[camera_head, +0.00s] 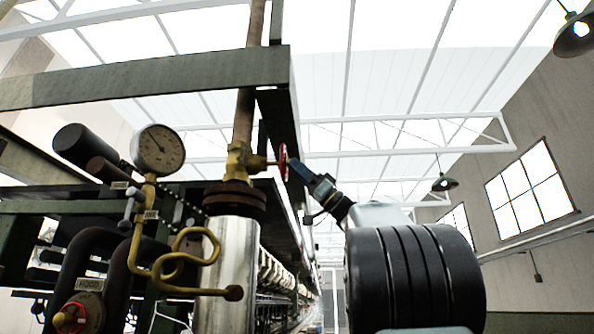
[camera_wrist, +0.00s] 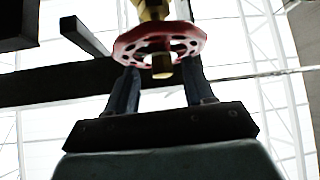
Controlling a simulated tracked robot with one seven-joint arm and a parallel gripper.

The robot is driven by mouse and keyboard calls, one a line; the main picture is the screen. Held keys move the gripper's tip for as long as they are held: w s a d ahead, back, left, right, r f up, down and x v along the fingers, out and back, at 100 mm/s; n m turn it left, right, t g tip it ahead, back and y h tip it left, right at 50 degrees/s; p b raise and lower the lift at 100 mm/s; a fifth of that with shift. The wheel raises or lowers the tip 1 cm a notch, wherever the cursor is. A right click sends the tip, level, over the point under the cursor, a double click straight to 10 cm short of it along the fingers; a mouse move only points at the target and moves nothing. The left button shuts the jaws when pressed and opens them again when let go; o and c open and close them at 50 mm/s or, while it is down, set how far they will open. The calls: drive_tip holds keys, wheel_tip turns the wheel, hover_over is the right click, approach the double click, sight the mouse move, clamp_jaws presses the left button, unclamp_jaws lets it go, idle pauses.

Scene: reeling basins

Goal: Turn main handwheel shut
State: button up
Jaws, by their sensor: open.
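The main handwheel appears to be the red wheel (camera_head: 283,162) on the brass valve (camera_head: 238,162) of the upright pipe in the head view. In the wrist view the red wheel (camera_wrist: 160,42) is large, with holes in its disc and a brass stem end at its middle. My gripper (camera_head: 293,166) is at the wheel in the head view. In the wrist view its two blue fingers (camera_wrist: 160,75) are apart, with their tips near the wheel's lower rim, one at each side. I cannot tell whether they touch the rim. Nothing is gripped.
A pressure gauge (camera_head: 158,150) and a bent brass pipe (camera_head: 172,270) stand left of the valve. A second small red wheel (camera_head: 70,318) is low at the left. A green steel frame (camera_head: 150,80) runs overhead. The right side is open hall.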

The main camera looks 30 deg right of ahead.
drive_tip(key=shift+a+r, duration=0.1)
drive_tip(key=shift+r, duration=0.05)
clamp_jaws()
idle(0.5)
